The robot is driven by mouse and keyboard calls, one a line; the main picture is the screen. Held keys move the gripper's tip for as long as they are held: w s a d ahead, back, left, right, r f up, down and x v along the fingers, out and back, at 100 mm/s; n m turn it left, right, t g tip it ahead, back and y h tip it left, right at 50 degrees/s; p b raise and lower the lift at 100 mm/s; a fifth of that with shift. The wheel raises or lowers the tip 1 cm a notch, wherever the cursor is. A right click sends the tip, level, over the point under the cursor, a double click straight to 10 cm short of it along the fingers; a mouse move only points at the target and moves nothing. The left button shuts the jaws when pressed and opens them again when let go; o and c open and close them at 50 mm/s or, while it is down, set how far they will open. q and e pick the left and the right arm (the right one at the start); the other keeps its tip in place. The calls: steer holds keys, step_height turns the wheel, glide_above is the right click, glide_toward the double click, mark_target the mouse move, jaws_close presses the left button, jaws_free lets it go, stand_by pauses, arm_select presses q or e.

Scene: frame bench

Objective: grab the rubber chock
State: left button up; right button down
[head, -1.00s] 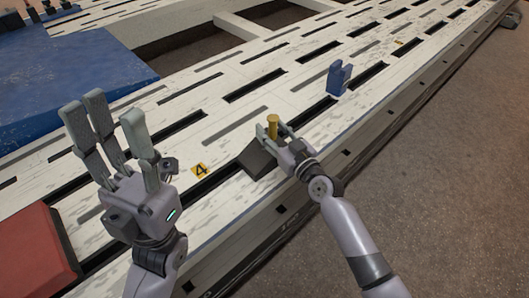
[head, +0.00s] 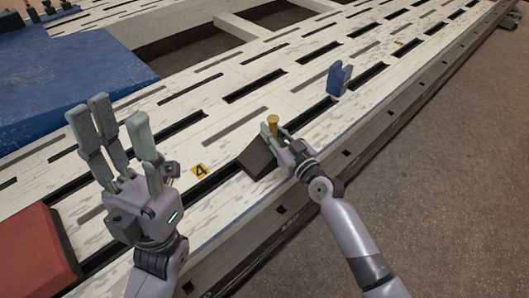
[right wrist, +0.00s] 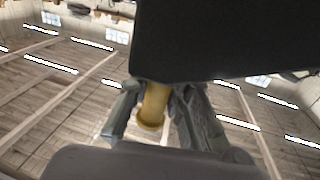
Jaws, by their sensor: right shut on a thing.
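The rubber chock is a dark block (head: 257,157) with a yellow peg-like handle (head: 272,121) on the pale slotted bench. My right gripper (head: 273,131) is shut on the chock by the yellow handle. In the right wrist view the handle (right wrist: 154,105) is between the fingers and the dark block (right wrist: 225,40) fills the upper right. The fingers hide part of the handle. I cannot tell whether the block is clear of the bench. My left gripper (head: 107,118) is open and empty, fingers raised, to the left of the chock.
A blue bracket-like block (head: 339,79) stands on the bench beyond the chock. A red block (head: 33,250) is at lower left and a large blue slab (head: 80,70) at upper left.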

steer(key=shift+r, duration=0.15)
stand_by(0.3)
steer(key=shift+r, duration=0.1)
